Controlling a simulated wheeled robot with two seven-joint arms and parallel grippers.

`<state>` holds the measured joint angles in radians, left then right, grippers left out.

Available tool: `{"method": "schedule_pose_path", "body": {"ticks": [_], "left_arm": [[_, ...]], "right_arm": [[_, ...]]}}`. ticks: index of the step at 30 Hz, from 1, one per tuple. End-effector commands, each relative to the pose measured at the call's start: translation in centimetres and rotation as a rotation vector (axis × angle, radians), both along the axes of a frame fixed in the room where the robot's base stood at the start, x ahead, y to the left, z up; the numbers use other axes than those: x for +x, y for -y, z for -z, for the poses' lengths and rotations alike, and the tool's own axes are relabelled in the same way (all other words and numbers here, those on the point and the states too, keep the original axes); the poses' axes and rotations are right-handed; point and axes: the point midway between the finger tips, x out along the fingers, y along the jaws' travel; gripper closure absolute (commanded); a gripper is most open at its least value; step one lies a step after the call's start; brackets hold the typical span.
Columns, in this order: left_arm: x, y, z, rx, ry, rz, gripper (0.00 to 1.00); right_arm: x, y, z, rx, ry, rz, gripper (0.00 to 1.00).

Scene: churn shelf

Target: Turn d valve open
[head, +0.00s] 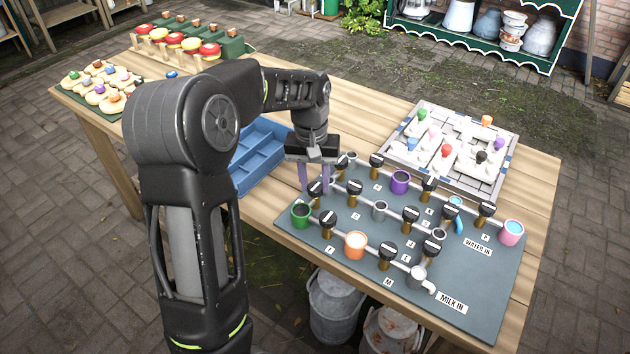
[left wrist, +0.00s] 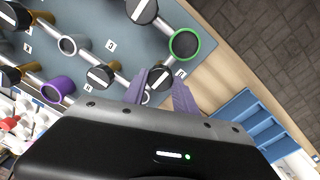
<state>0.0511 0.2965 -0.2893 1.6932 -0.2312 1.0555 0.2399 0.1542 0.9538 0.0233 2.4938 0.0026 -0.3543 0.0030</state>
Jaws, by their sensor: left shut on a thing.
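The pipe board (head: 470,290) carries several black valve knobs with white bars, joined by grey pipes. My left gripper (head: 318,188) reaches down at the board's back left corner. Its purple fingers stand on either side of a black knob (head: 316,187) just behind the green-rimmed cup (head: 300,215), and it is shut on that knob. In the left wrist view the knob (left wrist: 160,78) shows between the fingertips, with the green cup (left wrist: 185,43) close by. A small label (left wrist: 180,73) lies beside it; I cannot read its letter surely. My right gripper is out of view.
Neighbouring knobs (head: 328,218) (head: 355,187) stand close to the fingers. A purple cup (head: 400,182), an orange cup (head: 355,244) and a pink cup (head: 512,232) sit on the board. A blue tray (head: 262,150) lies left of it, a white puzzle board (head: 455,145) behind.

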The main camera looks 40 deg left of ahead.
Motion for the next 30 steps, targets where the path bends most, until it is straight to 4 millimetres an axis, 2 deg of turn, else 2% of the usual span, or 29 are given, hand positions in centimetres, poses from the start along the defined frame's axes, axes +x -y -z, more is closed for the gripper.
{"method": "schedule_pose_path", "body": {"ticks": [17,18,25,30], "left_arm": [[0.09,-0.04,-0.12,0.001,0.004,-0.046,1.00],[0.09,-0.04,-0.12,0.001,0.004,-0.046,0.64],[0.04,-0.02,-0.06,0.000,0.002,-0.045,0.45],[0.02,-0.02,-0.03,0.000,0.001,-0.044,0.44]], "right_arm": [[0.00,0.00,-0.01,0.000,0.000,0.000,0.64],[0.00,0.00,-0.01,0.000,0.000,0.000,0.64],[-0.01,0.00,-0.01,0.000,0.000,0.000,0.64],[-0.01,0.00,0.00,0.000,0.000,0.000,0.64]]}}
